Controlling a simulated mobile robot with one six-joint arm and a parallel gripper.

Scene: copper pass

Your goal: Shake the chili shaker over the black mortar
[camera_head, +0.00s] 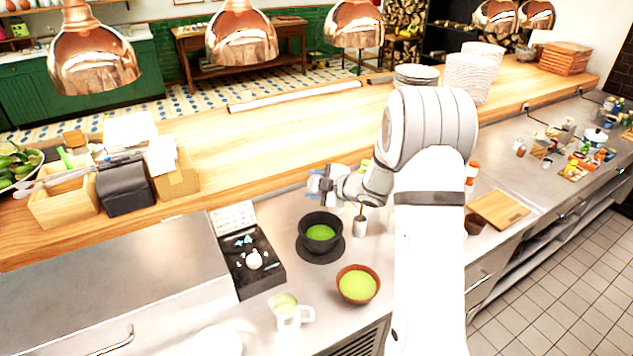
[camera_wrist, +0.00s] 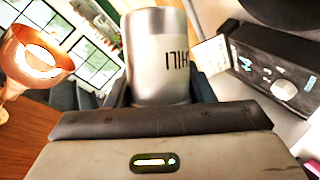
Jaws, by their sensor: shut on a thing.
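In the head view the shaker is small and hard to tell from the fingers. The black mortar (camera_head: 309,245) stands on a dark round base on the steel counter, with green contents inside. My gripper is above the mortar's back rim in the head picture; the exact height is unclear.
A brown bowl of green liquid (camera_head: 358,285) and a glass mug (camera_head: 289,312) stand in front of the mortar. A black box (camera_head: 268,272) is at its left. A metal cup (camera_head: 360,224) is close at its right. Copper lamps (camera_head: 241,40) hang above the wooden ledge.

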